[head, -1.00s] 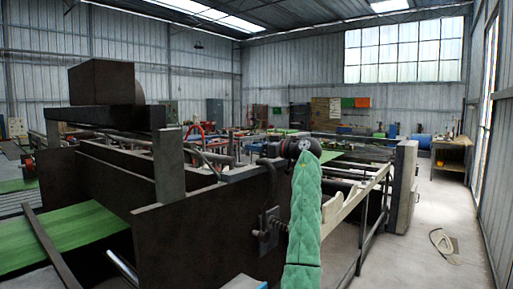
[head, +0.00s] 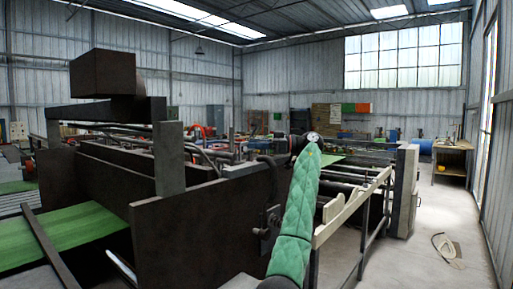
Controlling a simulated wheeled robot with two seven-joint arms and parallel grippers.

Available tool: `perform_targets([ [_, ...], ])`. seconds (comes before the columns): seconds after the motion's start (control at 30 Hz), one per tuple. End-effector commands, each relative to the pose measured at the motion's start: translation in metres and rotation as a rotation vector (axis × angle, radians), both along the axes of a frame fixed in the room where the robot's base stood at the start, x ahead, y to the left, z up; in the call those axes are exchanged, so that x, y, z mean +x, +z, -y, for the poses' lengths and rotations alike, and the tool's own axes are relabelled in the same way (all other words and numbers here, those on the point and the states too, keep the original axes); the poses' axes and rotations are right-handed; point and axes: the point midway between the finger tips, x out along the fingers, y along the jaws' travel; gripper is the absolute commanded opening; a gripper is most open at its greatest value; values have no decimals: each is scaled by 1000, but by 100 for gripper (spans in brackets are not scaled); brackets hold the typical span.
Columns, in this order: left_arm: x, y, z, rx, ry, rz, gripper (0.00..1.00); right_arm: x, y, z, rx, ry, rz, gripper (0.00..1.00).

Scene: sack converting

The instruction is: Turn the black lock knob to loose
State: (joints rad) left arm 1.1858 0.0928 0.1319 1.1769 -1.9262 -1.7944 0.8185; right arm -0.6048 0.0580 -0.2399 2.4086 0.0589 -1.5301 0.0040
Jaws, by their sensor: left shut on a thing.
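My left arm in a green quilted sleeve rises from the bottom middle of the head view. Its dark wrist bends left at the top, beside the machine's dark side plate. My left gripper (head: 270,166) is a small dark shape at the plate's upper right edge, shut on what seems to be the black lock knob. The knob cannot be told apart from the dark gripper and plate, so its turn position does not show. My right gripper is out of view.
The dark side plate (head: 195,235) fills the middle foreground, with a dark bracket on its right end. Green sack material (head: 65,238) lies at left. A pale rail (head: 350,208) runs along the right.

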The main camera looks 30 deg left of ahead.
Motion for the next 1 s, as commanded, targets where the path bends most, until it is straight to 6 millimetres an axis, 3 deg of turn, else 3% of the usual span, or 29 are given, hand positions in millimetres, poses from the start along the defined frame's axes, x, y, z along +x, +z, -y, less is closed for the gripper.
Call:
perform_targets([
  [0.57, -1, 3, 0, 2, 43, 1, 16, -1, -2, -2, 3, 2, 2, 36],
  [0.6, -1, 3, 0, 2, 43, 1, 43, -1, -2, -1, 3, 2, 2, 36],
  [0.7, -1, 3, 0, 1, 43, 2, 61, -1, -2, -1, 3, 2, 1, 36],
  [1.0, 0, 1, 1, 0, 43, 0, 61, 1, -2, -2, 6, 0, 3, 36],
])
